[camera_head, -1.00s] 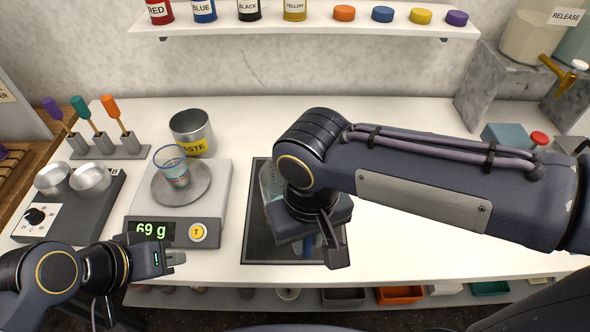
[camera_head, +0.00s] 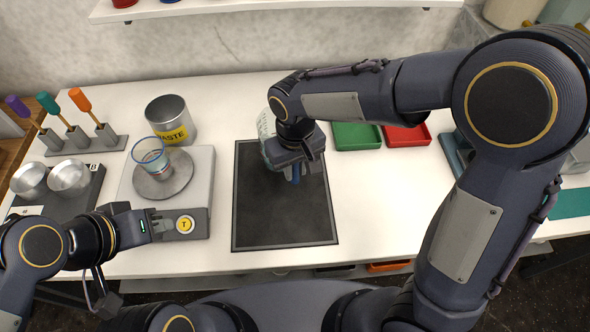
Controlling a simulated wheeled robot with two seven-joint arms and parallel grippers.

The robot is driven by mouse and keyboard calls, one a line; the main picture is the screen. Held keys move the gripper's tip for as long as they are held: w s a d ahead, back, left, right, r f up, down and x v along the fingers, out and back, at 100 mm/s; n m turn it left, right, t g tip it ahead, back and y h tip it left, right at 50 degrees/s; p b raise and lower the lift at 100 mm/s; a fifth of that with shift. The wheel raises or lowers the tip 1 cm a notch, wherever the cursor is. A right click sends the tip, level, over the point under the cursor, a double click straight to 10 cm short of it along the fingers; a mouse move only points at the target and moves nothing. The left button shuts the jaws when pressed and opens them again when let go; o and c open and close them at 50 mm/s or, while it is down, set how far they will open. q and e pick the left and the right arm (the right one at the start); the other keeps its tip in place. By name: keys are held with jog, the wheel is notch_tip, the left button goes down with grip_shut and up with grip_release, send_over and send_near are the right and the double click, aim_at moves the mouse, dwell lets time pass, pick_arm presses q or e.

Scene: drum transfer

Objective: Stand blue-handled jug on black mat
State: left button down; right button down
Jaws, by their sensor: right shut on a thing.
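The clear jug (camera_head: 266,125) is mostly hidden behind my right gripper (camera_head: 295,168). Its blue handle (camera_head: 294,174) shows below the fingers, and the gripper is shut on it. The jug is at the back edge of the black mat (camera_head: 283,218), overlapping it in the picture. I cannot tell whether its base touches the mat or hangs above it. Most of the mat is bare.
A glass beaker (camera_head: 152,157) stands on the scale (camera_head: 200,165), left of the mat. A waste can (camera_head: 170,120) stands behind it. Green (camera_head: 357,136) and red (camera_head: 407,135) trays lie to the right at the back. The counter right of the mat is clear.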

jog(key=shift+w+f, duration=0.5)
jog(key=shift+f, duration=0.05)
jog(key=shift+w+f, duration=0.2)
jog(key=shift+f, duration=1.55)
jog(key=shift+f, duration=0.15)
jog(key=c, duration=1.3)
grip_release()
notch_tip(320, 180, up, 12)
jog(key=shift+s+d+r, duration=0.1)
jog(key=shift+r, duration=0.1)
